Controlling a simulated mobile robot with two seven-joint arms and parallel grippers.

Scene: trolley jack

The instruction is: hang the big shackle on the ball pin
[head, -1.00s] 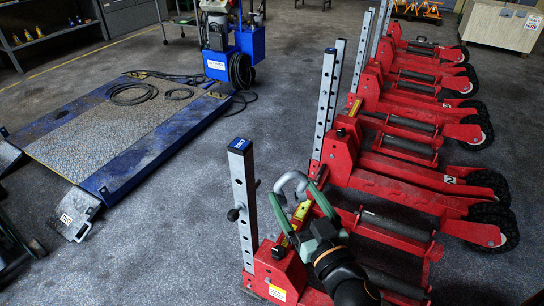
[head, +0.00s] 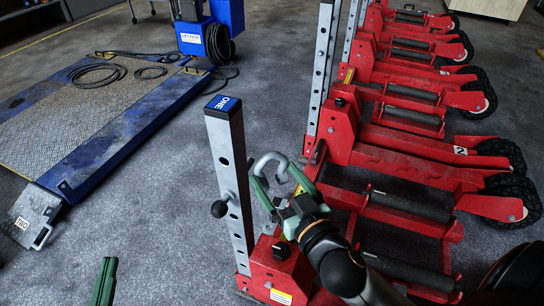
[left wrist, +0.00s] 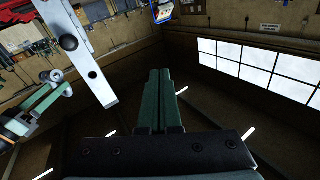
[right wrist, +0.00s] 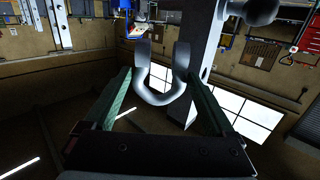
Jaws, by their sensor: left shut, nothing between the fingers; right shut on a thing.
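The big shackle (head: 270,161) is a grey metal U. My right gripper (head: 281,190) is shut on it and holds it up just right of the post labelled ONE (head: 229,165). In the right wrist view the shackle (right wrist: 160,97) lies between the green fingers. The ball pin (head: 219,208) sticks out from the left side of the post, with a dark round knob. It also shows in the right wrist view (right wrist: 262,12). The shackle is apart from the ball pin. My left gripper (head: 106,264) is shut and empty, low at the left of the post; its fingers (left wrist: 160,98) show closed.
Several red trolley jacks (head: 415,165) with perforated posts stand in a row at the right. A blue-edged lift platform (head: 120,141) lies at the left, with a blue power unit (head: 200,35) behind it. The grey floor between platform and post is clear.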

